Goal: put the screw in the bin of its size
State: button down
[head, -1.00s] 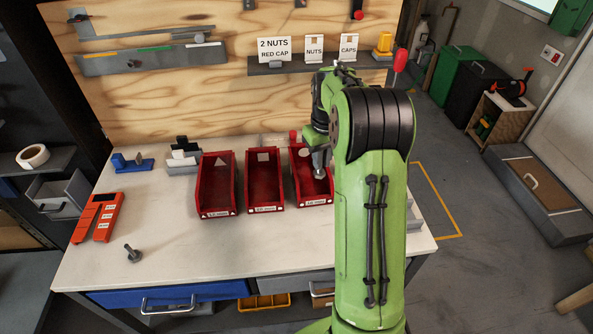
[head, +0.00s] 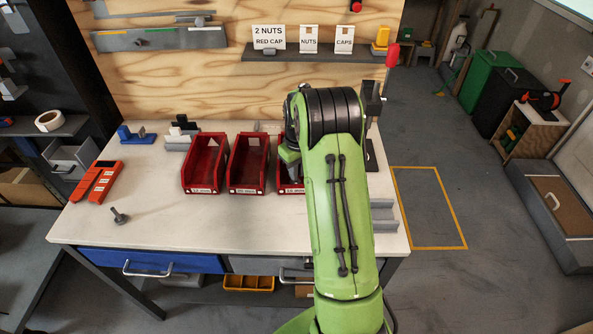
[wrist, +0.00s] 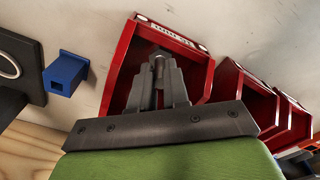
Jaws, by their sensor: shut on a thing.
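Three red open bins stand side by side on the workbench: left (head: 205,163), middle (head: 249,163) and right (head: 285,187), the right one mostly hidden by my arm. Their front labels are too small to read surely. My gripper (wrist: 160,80) is over the interior of the right bin (wrist: 122,72) in the wrist view, fingers pointing toward its label end. It is shut on a small grey screw (wrist: 159,58), mostly hidden between the fingertips.
An orange tool (head: 97,181) and a blue holder (head: 137,134) lie left of the bins. A blue block (wrist: 66,74) is beside the right bin in the wrist view. A signed shelf (head: 300,52) is behind. The bench front (head: 190,228) is clear.

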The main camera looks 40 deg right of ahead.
aim_at(298, 183)
jog(key=c, duration=1.1)
grip_release()
jog(key=s+a+r+p, duration=0.1)
jog(key=a+r, duration=0.1)
jog(key=r, duration=0.7)
jog(key=s+a+r+p, duration=0.1)
jog(key=s+a+r, duration=0.15)
jog(key=r, duration=0.65)
jog(key=s+a+r+t, duration=0.2)
jog(key=s+a+r, duration=0.35)
jog(key=a, duration=0.25)
jog(key=s+a+t, duration=0.1)
jog(key=s+a, duration=0.3)
jog(key=s, duration=0.4)
jog(key=s+a+f+t, duration=0.1)
jog(key=s+a, duration=0.3)
jog(key=s, duration=0.5)
jog(key=shift+s+a+f+t, duration=0.2)
jog(key=shift+a+t, duration=0.1)
jog(key=shift+t, duration=0.2)
